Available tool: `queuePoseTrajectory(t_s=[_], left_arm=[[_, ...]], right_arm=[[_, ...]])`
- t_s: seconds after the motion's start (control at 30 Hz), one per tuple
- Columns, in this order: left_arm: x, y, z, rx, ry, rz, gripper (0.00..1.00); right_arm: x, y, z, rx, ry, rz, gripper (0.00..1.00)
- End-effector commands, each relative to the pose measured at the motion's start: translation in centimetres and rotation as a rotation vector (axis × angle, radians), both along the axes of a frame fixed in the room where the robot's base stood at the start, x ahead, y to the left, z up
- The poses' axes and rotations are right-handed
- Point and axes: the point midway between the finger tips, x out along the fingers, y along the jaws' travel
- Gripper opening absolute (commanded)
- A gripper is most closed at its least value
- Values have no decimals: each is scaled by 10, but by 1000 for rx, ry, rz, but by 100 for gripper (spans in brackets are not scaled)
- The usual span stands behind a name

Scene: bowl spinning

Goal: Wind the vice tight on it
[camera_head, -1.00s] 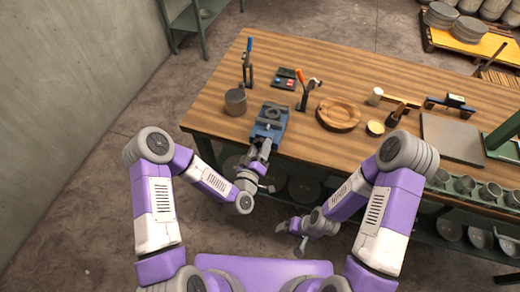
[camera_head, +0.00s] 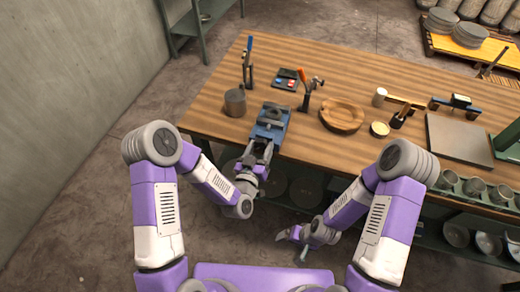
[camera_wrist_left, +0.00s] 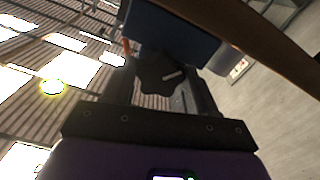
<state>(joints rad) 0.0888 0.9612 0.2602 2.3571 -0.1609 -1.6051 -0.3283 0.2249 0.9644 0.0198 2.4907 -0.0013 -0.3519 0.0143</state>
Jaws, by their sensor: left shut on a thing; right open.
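The blue vice (camera_head: 270,124) stands at the near edge of the wooden bench. A small grey piece (camera_head: 274,112) shows at its top, between the jaws as far as I can tell. My left gripper (camera_head: 260,152) is at the vice's near end, shut on its dark star-shaped knob (camera_wrist_left: 160,76). In the left wrist view the knob sits between my fingers, with the vice's blue body (camera_wrist_left: 170,35) just beyond it. How tight the jaws are cannot be told. My right gripper (camera_head: 292,242) is open and empty, low in front of the bench.
A grey pot (camera_head: 235,102) stands left of the vice. A wooden bowl (camera_head: 341,116) and an orange-handled tool (camera_head: 304,88) are to its right. A grey slab (camera_head: 459,139) lies farther right. Bowls fill the shelf under the bench.

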Motion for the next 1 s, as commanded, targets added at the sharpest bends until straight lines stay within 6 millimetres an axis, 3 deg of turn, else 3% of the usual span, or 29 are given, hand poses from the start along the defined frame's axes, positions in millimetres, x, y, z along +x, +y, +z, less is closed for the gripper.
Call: queuePoseTrajectory(t_s=[0.37, 0.4, 0.53, 0.83, 1.0], left_arm=[[0, 0, 0, 5, 0, -1, 26], [0, 0, 0, 5, 0, -1, 63], [0, 0, 0, 4, 1, 0, 82], [-1, 0, -1, 3, 1, 0, 82], [-18, 4, -1, 4, 5, -2, 82]], right_arm=[[0, 0, 0, 0, 0, 0, 88], [0, 0, 0, 0, 0, 0, 88], [0, 0, 0, 0, 0, 0, 88], [0, 0, 0, 0, 0, 0, 88], [0, 0, -1, 0, 0, 0, 88]])
